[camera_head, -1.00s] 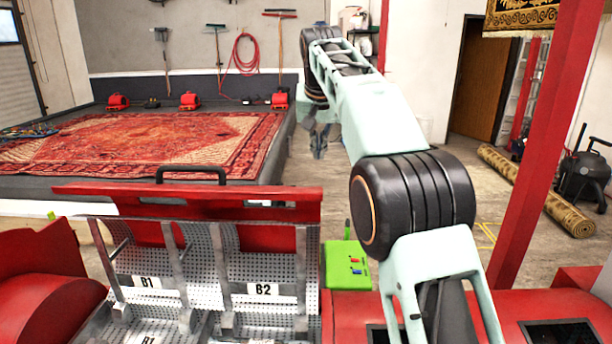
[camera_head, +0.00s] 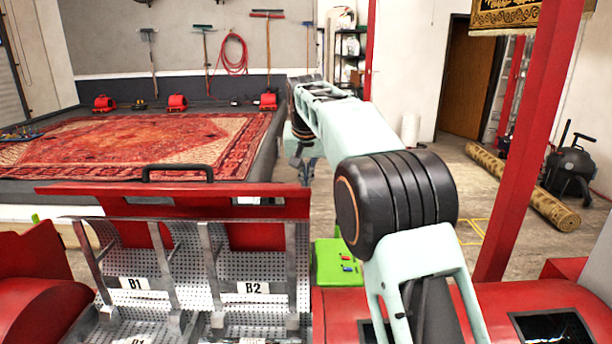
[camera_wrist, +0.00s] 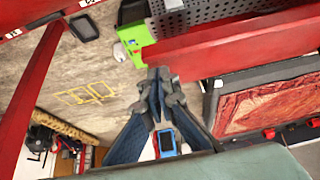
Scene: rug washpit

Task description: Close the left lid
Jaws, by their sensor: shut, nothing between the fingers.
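The raised red lid (camera_head: 270,209) stands open in the left half of the head view, with a black handle (camera_head: 178,168) on its top edge. Perforated metal compartments marked B1 and B2 show on its near side. In the wrist view, a long red panel (camera_wrist: 235,42), seemingly this lid, runs beside my gripper. My gripper (camera_wrist: 158,74) is shut and empty, its fingertips close to the panel's end; I cannot tell if they touch.
A green box (camera_head: 336,262) with small coloured switches sits right of the lid. A red post (camera_head: 525,140) rises at the right. Beyond are a red patterned rug (camera_head: 130,145) on a raised bed, a rolled rug (camera_head: 525,188) and a black vacuum (camera_head: 570,170). Open floor lies between.

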